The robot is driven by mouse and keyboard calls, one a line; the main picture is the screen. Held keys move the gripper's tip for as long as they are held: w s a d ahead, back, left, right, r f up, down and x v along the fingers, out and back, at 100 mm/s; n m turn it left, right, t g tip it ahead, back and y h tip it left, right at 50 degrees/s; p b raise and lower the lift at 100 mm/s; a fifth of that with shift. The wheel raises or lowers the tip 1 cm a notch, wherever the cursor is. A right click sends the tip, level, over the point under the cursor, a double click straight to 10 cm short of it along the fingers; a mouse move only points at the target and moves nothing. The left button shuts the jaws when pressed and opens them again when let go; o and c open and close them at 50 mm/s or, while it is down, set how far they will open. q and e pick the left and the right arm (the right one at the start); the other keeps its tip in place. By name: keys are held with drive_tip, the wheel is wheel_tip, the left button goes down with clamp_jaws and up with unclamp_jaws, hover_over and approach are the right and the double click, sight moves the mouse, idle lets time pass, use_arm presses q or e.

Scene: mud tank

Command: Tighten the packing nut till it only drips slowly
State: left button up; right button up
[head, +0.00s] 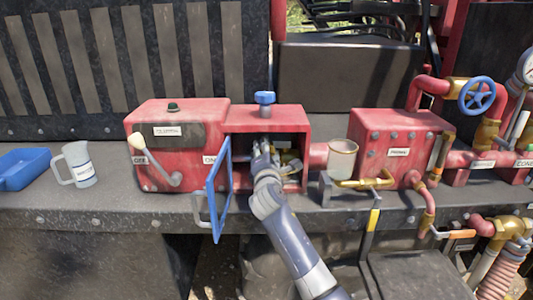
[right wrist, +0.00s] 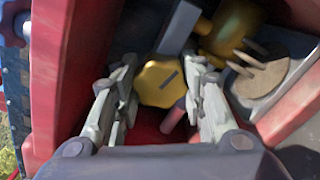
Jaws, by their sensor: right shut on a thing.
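In the head view, my right gripper (head: 263,158) reaches through the box's open front, and the nut is hidden there. A grey shaft (right wrist: 180,27) stands just beyond the nut. The blue-framed door (head: 218,190) hangs open on the left. No drip can be made out. My left gripper is not in view.
A blue knob (head: 264,98) tops the box. A red box with a crank lever (head: 165,165) adjoins it on the left. A clear cup (head: 342,160) and brass pipework stand to the right. A jug (head: 78,163) and blue tray (head: 22,168) sit at the far left.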

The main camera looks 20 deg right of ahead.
idle(0.3)
drive_tip(key=o, duration=1.1)
drive_tip(key=v, duration=1.2)
